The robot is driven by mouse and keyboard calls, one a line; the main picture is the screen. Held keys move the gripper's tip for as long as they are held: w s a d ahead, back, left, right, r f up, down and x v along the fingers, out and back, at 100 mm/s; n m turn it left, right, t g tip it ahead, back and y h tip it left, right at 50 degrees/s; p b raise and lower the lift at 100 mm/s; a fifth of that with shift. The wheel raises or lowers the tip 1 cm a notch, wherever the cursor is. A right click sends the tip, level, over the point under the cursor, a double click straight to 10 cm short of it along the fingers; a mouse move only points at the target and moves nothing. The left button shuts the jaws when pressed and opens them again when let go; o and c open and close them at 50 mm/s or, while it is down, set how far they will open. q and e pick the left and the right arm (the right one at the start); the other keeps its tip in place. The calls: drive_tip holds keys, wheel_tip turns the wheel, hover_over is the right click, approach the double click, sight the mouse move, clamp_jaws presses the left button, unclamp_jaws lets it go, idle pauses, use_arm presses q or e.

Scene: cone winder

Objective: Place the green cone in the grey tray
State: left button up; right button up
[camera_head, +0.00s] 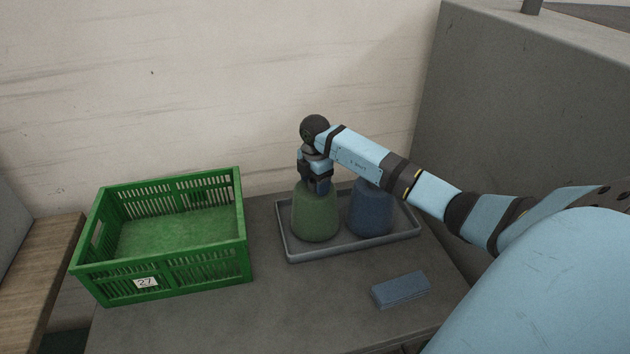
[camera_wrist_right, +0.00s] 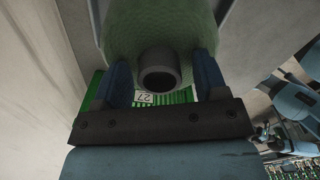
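The green cone (camera_head: 316,217) is upright inside the grey tray (camera_head: 350,247), at its left side. Its base is at the tray floor; a small gap below cannot be ruled out. A blue cone (camera_head: 370,212) stands to its right in the tray. My right gripper (camera_head: 319,188) points down at the green cone's top. In the right wrist view, its two fingers (camera_wrist_right: 163,78) straddle the dark tube end of the green cone (camera_wrist_right: 157,25), with a gap around the tube. Whether they press on the cone's shoulder is unclear. My left gripper is out of view.
An empty green crate (camera_head: 178,282) labelled 27 stands left of the tray. A blue-grey block (camera_head: 401,290) lies in front of the tray on the grey table (camera_head: 270,310). A wall is behind, and a large grey cabinet (camera_head: 520,110) is at the right.

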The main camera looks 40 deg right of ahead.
drive_tip(key=shift+r, duration=0.1)
wheel_tip(320, 180, up, 12)
drive_tip(key=b, duration=0.1)
drive_tip(key=shift+b, duration=0.3)
idle(0.6)
